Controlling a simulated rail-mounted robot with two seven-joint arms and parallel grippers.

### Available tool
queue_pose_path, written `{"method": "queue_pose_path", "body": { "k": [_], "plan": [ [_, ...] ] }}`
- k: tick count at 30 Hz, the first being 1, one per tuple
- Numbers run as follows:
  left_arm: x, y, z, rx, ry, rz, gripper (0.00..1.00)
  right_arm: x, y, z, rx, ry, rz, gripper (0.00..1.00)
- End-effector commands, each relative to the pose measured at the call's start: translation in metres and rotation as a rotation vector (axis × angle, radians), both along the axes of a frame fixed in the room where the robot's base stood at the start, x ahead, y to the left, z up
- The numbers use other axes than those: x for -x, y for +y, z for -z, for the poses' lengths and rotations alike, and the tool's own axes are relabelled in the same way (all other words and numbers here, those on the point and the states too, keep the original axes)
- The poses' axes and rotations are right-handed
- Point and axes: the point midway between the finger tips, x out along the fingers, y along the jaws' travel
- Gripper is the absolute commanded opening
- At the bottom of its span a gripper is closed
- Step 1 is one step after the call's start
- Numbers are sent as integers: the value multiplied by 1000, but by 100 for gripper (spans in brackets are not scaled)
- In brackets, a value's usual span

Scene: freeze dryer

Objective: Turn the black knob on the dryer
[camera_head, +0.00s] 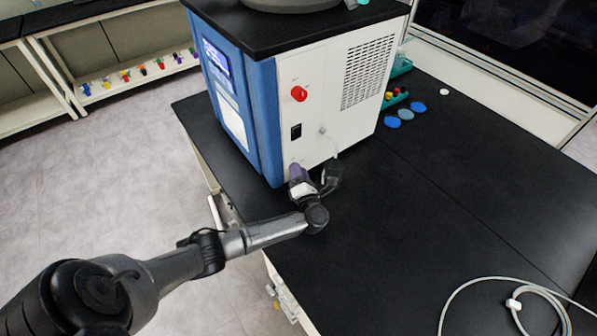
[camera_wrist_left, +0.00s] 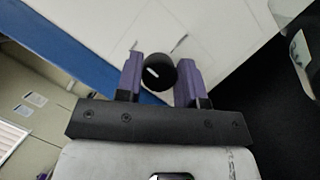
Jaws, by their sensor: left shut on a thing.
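The dryer (camera_head: 325,110) is a box with a blue front, a white side panel and a black top, standing on the black bench. The black knob (camera_wrist_left: 160,73) sticks out from the white panel near the blue edge and has a white mark on its face. My left gripper (camera_head: 295,168) reaches the lower part of that panel. In the left wrist view its purple fingers (camera_wrist_left: 160,76) stand on both sides of the knob and are shut on it. In the head view the knob is hidden behind the gripper. My right gripper is not in view.
A red knob (camera_head: 299,94) and a black switch (camera_head: 296,131) sit higher on the panel. A cable plug is close beside my left gripper. A coiled white cable (camera_head: 515,303) lies front right. The bench middle (camera_head: 400,220) is clear.

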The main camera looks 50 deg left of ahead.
Motion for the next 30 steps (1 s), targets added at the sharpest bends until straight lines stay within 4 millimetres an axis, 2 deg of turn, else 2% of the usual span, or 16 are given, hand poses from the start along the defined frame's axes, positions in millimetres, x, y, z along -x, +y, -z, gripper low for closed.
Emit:
{"method": "queue_pose_path", "body": {
  "k": [8, 30],
  "plan": [
    [2, -1, -4, -2, 171, -2, 12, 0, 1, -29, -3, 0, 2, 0],
    [0, -2, -6, -41, 872, 3, 12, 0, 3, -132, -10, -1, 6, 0]
  ]
}}
